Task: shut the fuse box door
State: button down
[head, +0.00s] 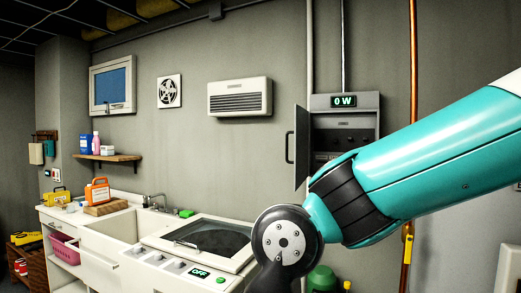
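The fuse box (372,101) is a grey box on the wall, right of centre in the head view. A green display on its top part reads "0 W". Its grey door (302,135) stands open, swung out to the left of the box, with a dark handle (289,147) on its outer side. Dark rows of fittings show inside the box. My teal arm crosses in front of the box's lower part and hides it. My gripper is out of the picture, so its state does not show.
A copper pipe (412,60) runs down the wall to the right. A green rounded object (321,278) is low behind my arm. The wall above is mostly clear.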

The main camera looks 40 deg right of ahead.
aim_at(301, 131)
jog(key=u, duration=0.15)
jog(key=i, duration=0.75)
jog(key=z, duration=0.45)
jog(key=i, duration=0.55)
jog(key=z, duration=1)
jog(key=i, duration=0.25)
jog(key=u, duration=2.5)
jog(key=i, duration=2.3)
jog(key=z, duration=1.6)
